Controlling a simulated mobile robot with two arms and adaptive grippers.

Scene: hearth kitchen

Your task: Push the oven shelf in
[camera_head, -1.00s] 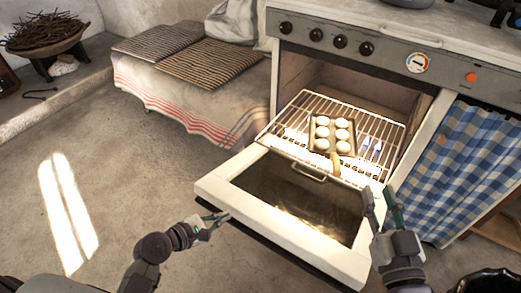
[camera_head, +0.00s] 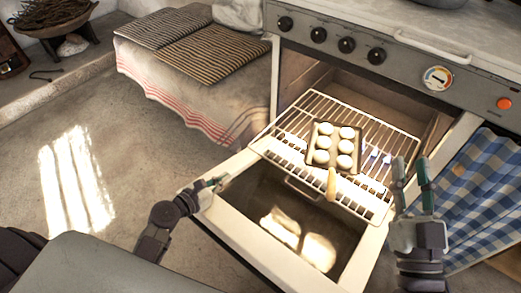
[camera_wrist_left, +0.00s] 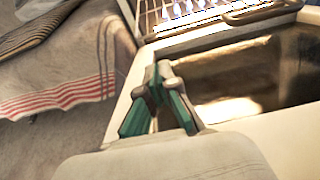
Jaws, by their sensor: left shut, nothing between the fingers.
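The oven shelf (camera_head: 283,148) is a wire rack pulled partly out of the oven, over the lowered oven door (camera_head: 355,266). A dark tray (camera_head: 335,139) with several white round pieces lies on it. The shelf's front handle (camera_head: 303,189) faces me, and shows at the top right of the left wrist view (camera_wrist_left: 262,12). My left gripper (camera_head: 222,182) is shut and empty near the door's left corner, left of the shelf; it also shows in the left wrist view (camera_wrist_left: 160,78). My right gripper (camera_head: 412,172) is upright beside the shelf's right front corner, its fingers a little apart, with nothing seen between them.
The oven cavity (camera_head: 377,95) is open behind the shelf. A blue checked curtain (camera_head: 482,190) hangs at the right. A cloth-covered bench (camera_head: 190,85) with striped mats stands at the left. The floor (camera_head: 110,130) at the left is clear.

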